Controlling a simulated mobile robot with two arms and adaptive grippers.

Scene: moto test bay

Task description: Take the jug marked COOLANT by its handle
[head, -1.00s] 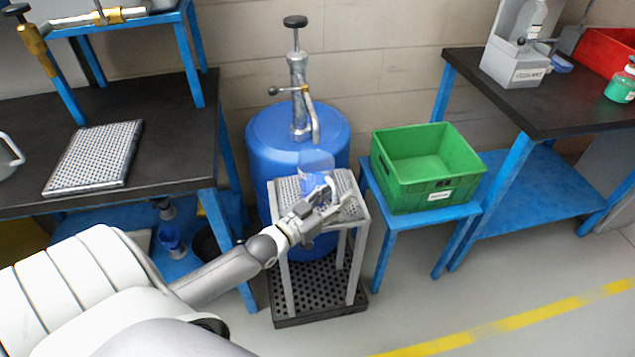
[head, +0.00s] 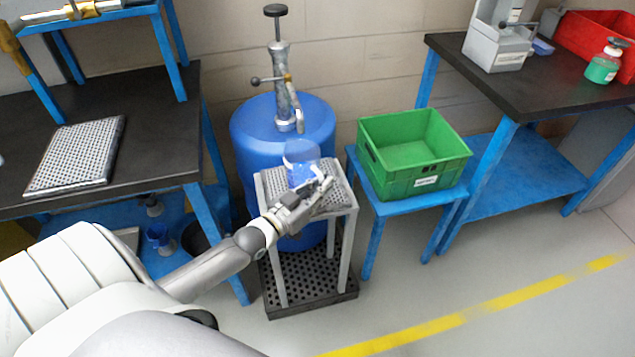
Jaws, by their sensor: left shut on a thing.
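A small translucent jug (head: 302,168) with blue liquid stands on the perforated top of a grey stand (head: 348,204), in front of a blue drum. I cannot make out any marking on it. My left gripper (head: 323,191) reaches in from the lower left, at the near right side of the jug. Its fingers are shut on the jug's handle, which they mostly hide. The jug looks upright; I cannot tell whether it is clear of the stand's top. My right gripper is not in view.
The blue drum (head: 262,140) with a hand pump (head: 282,85) stands close behind. A green crate (head: 395,183) sits on a low blue stool to the right. Dark-topped benches flank both sides; the right one holds a grey dispenser (head: 495,50) and a green bottle (head: 603,68). Floor is free at front right.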

